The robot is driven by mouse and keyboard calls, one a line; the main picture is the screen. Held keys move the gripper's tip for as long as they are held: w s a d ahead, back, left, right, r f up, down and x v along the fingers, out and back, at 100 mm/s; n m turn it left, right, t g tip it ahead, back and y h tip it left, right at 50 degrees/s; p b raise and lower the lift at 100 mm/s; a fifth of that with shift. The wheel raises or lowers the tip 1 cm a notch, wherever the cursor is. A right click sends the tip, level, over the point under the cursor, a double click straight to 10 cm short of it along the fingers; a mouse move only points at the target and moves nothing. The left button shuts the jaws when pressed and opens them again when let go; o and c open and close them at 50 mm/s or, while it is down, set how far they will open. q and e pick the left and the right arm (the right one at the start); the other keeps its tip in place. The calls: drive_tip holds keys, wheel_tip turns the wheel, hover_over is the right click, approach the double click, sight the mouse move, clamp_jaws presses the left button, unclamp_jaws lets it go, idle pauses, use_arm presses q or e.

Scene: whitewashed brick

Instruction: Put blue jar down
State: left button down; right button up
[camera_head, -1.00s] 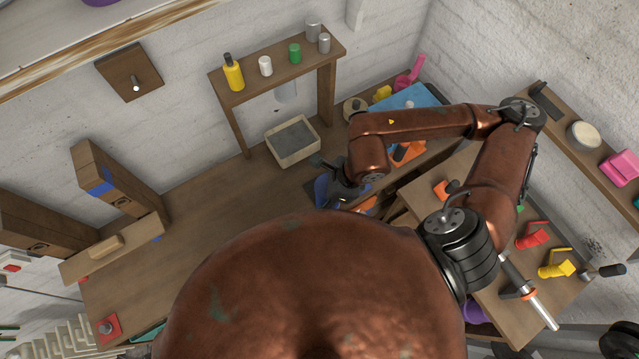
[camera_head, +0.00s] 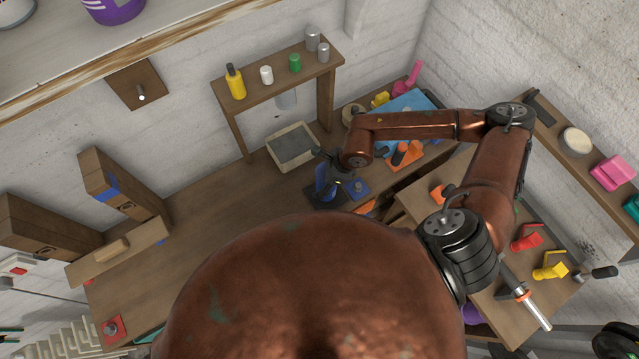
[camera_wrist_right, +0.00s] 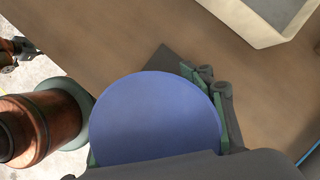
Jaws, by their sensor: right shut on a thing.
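The blue jar (camera_head: 324,182) is in my right gripper (camera_head: 331,174), over the dark square mat (camera_head: 313,196) on the long bench. In the right wrist view its round blue top (camera_wrist_right: 155,118) fills the lower middle. The grey-green fingers (camera_wrist_right: 222,108) are shut around its sides. A corner of the dark mat (camera_wrist_right: 171,62) shows just beyond the jar. The jar's base is hidden, so I cannot tell whether it touches the mat. My left gripper is not in view.
A grey-lined bin (camera_head: 293,146) stands behind the jar. A blue block with a dark knob (camera_head: 357,188) is close on the right. An orange tool (camera_head: 404,153) lies farther right. The bench (camera_head: 220,220) to the left is mostly clear, up to tall wooden boxes (camera_head: 125,185).

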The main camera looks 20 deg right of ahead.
drive_tip(key=shift+f, duration=0.5)
drive_tip(key=shift+f, duration=0.1)
drive_tip(key=o, duration=1.7)
